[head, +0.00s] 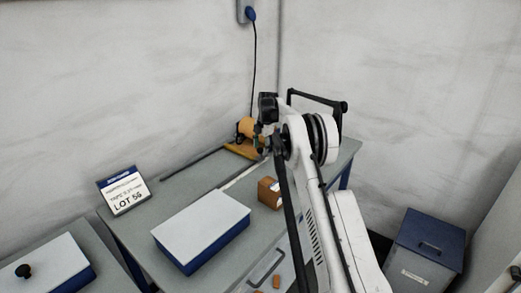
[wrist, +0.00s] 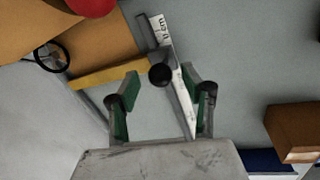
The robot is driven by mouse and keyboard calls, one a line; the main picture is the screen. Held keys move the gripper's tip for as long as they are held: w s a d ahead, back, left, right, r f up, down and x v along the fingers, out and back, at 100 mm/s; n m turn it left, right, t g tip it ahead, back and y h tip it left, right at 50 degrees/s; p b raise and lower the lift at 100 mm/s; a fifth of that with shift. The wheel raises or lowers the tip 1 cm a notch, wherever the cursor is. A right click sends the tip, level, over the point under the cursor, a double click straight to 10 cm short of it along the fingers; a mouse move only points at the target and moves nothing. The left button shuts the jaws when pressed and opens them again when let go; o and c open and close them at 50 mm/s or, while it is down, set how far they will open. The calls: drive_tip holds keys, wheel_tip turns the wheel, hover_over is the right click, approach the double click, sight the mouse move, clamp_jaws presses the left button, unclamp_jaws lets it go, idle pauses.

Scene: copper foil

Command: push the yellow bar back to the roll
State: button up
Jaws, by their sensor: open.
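In the wrist view the yellow bar (wrist: 108,73) lies along the front edge of a brown base, with a gap between it and the copper-coloured roll (wrist: 30,25). The roll also shows in the head view (head: 246,127) at the table's back. My gripper (wrist: 168,84) is open, its green-padded fingers spread. The left finger is close to the bar's right end; I cannot tell whether they touch. A black round knob (wrist: 160,75) shows between the fingertips, and nothing is clearly gripped. In the head view my arm partly hides this area.
A ruler-like strip (wrist: 163,36) runs beside the base. A brown box (head: 270,193) stands on the table to the right. A blue case with a pale lid (head: 203,222) and a LOT 56 sign (head: 124,191) stand left. The grey tabletop between them is mostly clear.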

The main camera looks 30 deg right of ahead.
drive_tip(key=shift+w+f, duration=0.1)
drive_tip(key=shift+f, duration=0.45)
clamp_jaws()
